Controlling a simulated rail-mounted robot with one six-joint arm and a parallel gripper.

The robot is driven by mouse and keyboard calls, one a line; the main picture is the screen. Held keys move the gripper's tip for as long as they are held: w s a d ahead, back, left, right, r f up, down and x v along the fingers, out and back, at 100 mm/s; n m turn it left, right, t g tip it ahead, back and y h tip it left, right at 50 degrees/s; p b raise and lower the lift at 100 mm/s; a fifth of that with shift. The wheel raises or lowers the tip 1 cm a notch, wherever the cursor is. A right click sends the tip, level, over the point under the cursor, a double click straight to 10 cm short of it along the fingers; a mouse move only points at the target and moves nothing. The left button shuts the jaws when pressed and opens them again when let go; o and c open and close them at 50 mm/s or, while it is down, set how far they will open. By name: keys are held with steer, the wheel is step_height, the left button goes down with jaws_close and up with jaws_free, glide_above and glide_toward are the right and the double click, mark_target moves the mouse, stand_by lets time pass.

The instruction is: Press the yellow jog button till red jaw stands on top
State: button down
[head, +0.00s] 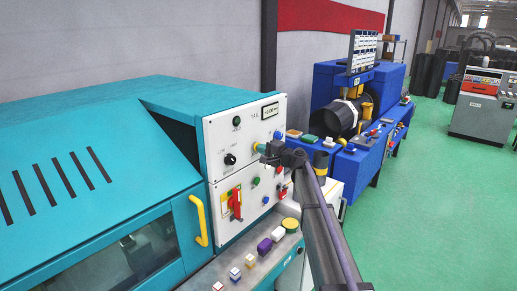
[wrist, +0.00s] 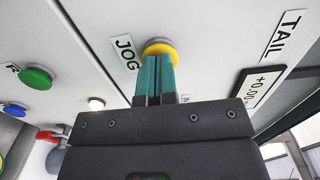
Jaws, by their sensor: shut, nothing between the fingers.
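The yellow jog button (wrist: 160,47) sits on the white control panel beside a JOG label (wrist: 125,52) in the wrist view. My gripper (wrist: 154,58) has its two teal fingers together with nothing between them, and the tips overlap the button's face. I cannot tell whether the button is pressed in. In the head view my gripper (head: 261,148) is at the right part of the panel and mostly hides the button. No red jaw can be made out; the machine's window (head: 135,250) shows only a dark interior.
The panel (head: 222,140) also carries a red rotary switch (head: 235,204), a black knob (head: 230,159) and several coloured buttons. A yellow door handle (head: 198,220) sticks out below left. Small blocks and a yellow round piece (head: 290,224) lie on the ledge. Blue machine (head: 325,95) stands behind.

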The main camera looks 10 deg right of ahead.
steer(key=shift+w+a, duration=0.1)
steer(key=shift+w, duration=0.05)
steer(key=v, duration=0.5)
stand_by(0.7)
stand_by(0.3)
steer(key=s+a+f+n+g+h+b, duration=0.1)
steer(key=s+f+n+g+h, duration=0.15)
steer(key=s+f, duration=0.4)
steer(key=s+a+f+n+g+h, duration=0.1)
steer(key=s+f+n+g, duration=0.2)
steer(key=s, duration=0.7)
steer(key=s+a+f+n+g+h+b, duration=0.1)
steer(key=s+f+n+g, duration=0.1)
steer(key=s+f+g, duration=0.45)
steer(key=s+d+f+n+h+b, duration=0.1)
steer(key=s+f+h, duration=0.2)
steer(key=s, duration=0.9)
steer(key=s+d+f+n+g+h+b, duration=0.1)
steer(key=s+f+h+b, duration=0.1)
steer(key=s, duration=1)
steer(key=f+h, duration=0.1)
steer(key=h, duration=0.1)
steer(key=shift+s+d+h, duration=0.15)
steer(key=shift+d+h, duration=0.1)
steer(key=shift+h, duration=0.1)
